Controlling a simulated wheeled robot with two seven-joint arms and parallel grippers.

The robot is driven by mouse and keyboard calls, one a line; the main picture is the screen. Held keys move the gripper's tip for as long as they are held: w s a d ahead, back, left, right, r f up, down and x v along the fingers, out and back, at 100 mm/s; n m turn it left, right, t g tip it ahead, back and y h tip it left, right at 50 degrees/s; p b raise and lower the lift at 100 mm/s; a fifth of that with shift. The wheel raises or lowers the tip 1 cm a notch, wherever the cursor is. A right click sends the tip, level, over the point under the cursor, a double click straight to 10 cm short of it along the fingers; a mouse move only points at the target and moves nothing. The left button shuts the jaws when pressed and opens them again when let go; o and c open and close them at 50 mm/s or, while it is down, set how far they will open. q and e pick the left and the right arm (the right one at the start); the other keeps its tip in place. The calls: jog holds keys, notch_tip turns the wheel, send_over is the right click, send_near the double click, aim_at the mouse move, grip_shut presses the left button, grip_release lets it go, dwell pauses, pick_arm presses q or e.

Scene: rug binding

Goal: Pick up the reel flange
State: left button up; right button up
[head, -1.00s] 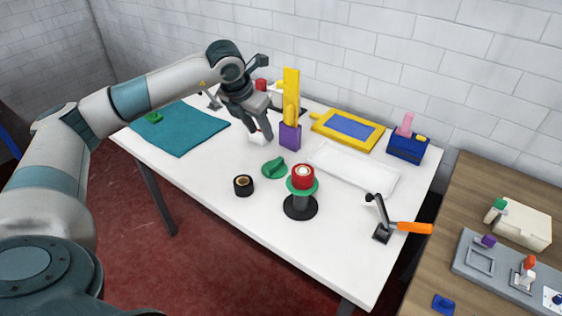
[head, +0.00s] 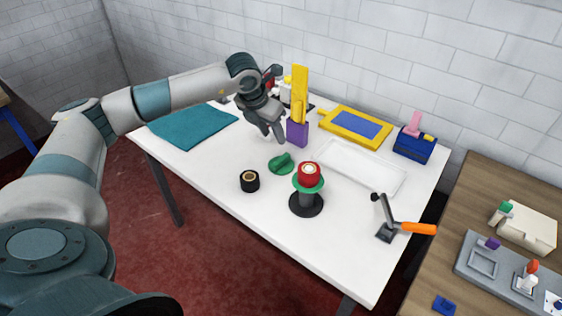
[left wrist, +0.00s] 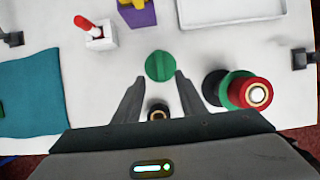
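The reel flange appears to be the green disc with a raised grip (head: 281,163), lying on the white table (head: 225,170) behind a black roll. It also shows in the left wrist view (left wrist: 160,66) as a green disc with a ridge. My left gripper (head: 272,139) is open and empty, above the table and behind the flange in the head view. In the left wrist view its two fingers (left wrist: 160,77) are spread, with the disc just past and between their tips. I cannot tell the exact height gap. My right gripper is not in view.
A black stand with a green flange and red reel (head: 308,175) is right of the disc. The black roll (head: 250,182) lies in front. A purple block with yellow strips (head: 298,132) stands behind. A white tray (head: 362,167) and an orange-handled clamp (head: 418,229) are rightward.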

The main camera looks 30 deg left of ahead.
aim_at(281, 159)
pick_arm(q)
jog(key=p+x, duration=0.2)
jog(key=x, duration=0.4)
jog(key=shift+w+f, duration=0.15)
jog(key=shift+f, duration=0.25)
jog(key=shift+w+f, duration=0.2)
jog(key=shift+f, duration=0.3)
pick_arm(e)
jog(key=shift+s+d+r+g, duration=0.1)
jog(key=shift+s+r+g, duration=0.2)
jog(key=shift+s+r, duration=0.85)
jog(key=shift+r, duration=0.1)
pick_arm(q)
jog(key=shift+f+p, duration=0.35)
jog(key=shift+p, duration=0.35)
notch_tip(281, 159, down, 3)
jog(key=shift+w+a+p, duration=0.1)
jog(key=shift+p, duration=0.75)
jog(key=shift+x, duration=0.85)
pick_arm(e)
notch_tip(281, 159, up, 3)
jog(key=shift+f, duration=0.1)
